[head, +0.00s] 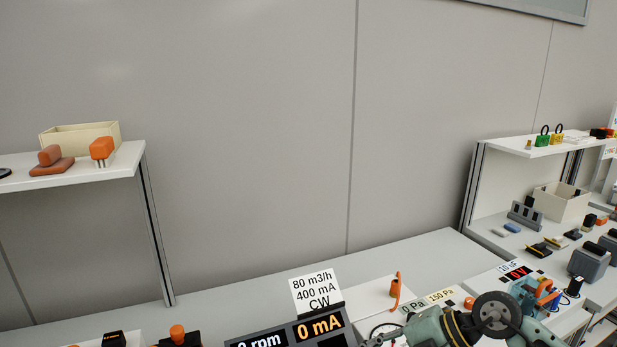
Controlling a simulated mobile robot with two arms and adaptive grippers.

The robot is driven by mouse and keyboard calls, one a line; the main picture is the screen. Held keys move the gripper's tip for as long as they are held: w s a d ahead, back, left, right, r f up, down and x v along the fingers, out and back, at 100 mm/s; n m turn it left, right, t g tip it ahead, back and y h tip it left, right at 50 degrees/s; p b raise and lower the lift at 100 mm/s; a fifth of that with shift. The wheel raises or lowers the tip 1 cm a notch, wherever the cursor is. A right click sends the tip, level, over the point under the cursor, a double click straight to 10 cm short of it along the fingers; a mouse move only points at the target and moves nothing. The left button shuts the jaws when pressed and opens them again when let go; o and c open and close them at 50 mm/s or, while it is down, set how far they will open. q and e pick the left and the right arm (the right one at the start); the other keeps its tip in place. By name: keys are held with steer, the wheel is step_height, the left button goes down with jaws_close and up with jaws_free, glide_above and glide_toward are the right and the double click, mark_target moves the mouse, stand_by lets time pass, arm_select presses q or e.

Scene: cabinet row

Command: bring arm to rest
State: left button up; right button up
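My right arm, sage green with dark joints, crosses the lower right corner of the head view, over the bench. What looks like its gripper (374,339) is a small grey part at the bottom edge, right of the dark display unit, and it is largely cut off. I cannot tell whether it is open, shut or holding anything. My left arm and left gripper are not in view.
A display unit (318,329) reading 0 mA carries a white card (316,291). An orange handle (396,291) stands on a white panel. A left shelf (92,176) holds a cream bin (79,135); a right shelf (540,149) holds padlocks. The bench's back strip (250,299) is clear.

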steer(key=a+r+m+t+y, duration=0.2)
steer(key=a+r+t+y, duration=0.2)
steer(key=a+r+y, duration=0.45)
step_height(320, 180, up, 6)
steer(key=w+m+t+h, duration=0.1)
steer(key=m+t, duration=0.4)
steer(key=t, duration=0.2)
steer(key=w+d+f+m+t+h, duration=0.3)
steer(key=d+m+t+h, duration=0.4)
steer(key=d+m+h, duration=0.45)
steer(key=s+d+f+m+g+h, duration=0.3)
steer(key=f, duration=0.4)
steer(key=s+d+f+m+g+h, duration=0.2)
steer(key=d+f+m+g+h, duration=0.15)
steer(key=f, duration=0.35)
steer(key=s+f+g, duration=0.5)
steer(key=s+f, duration=0.3)
steer(key=s, duration=0.4)
steer(key=s+f+g, duration=0.5)
steer(key=s+f, duration=0.3)
steer(key=s, duration=0.4)
step_height(320, 180, down, 24)
steer(key=g, duration=0.1)
steer(key=s+d+f+g, duration=0.1)
steer(key=s+d+f, duration=0.1)
steer(key=s+f, duration=1.5)
steer(key=shift+s+d+f+y, duration=0.15)
steer(key=shift+s+f+y, duration=0.2)
steer(key=shift+s, duration=0.2)
